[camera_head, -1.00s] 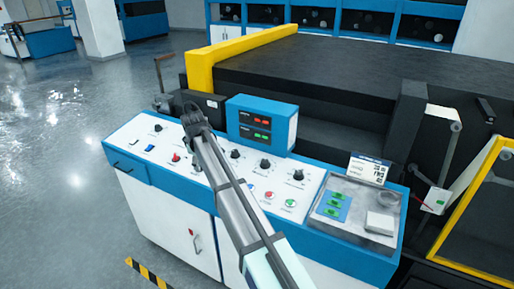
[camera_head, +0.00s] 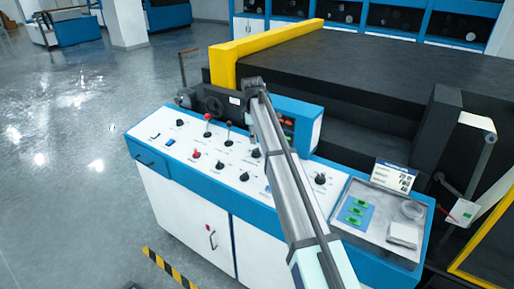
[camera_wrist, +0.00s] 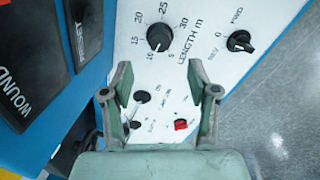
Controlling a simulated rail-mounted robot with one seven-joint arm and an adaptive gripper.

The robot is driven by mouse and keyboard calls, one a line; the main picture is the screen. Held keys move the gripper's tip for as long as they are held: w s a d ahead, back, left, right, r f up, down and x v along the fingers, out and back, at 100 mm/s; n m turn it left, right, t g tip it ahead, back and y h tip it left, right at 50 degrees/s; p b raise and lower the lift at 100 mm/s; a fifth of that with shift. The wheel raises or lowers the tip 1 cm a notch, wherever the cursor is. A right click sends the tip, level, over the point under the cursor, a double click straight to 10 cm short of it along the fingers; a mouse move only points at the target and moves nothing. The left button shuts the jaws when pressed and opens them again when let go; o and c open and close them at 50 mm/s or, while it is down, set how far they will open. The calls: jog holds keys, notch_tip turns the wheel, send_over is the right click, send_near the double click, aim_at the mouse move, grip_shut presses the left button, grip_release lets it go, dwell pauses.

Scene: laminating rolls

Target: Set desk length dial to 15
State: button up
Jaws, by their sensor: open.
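The length dial (camera_wrist: 159,37) is a round black knob on the white panel in the wrist view. It is marked "LENGTH M" and ringed by numbers, with 15, 20, 25 and 30 readable. In the head view my gripper (camera_head: 252,85) is above the back of the console, and my arm hides part of the panel. I cannot tell which knob there is the length dial.
A FWD/REV knob (camera_wrist: 240,41) and a red switch (camera_wrist: 181,125) are near the dial. The blue display box (camera_head: 310,122) stands behind my arm. Levers (camera_head: 228,128) rise from the console (camera_head: 180,150). A metal tray (camera_head: 345,208) is at the right.

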aim_at(257, 151)
jog(key=f, duration=0.3)
jog(key=w+f+p, duration=0.1)
jog(key=f, duration=0.1)
jog(key=f+p, duration=0.1)
jog(key=f, duration=0.2)
jog(key=shift+w+d+f, duration=0.15)
jog(key=shift+w+f, duration=0.05)
jog(key=shift+f, duration=0.15)
grip_shut()
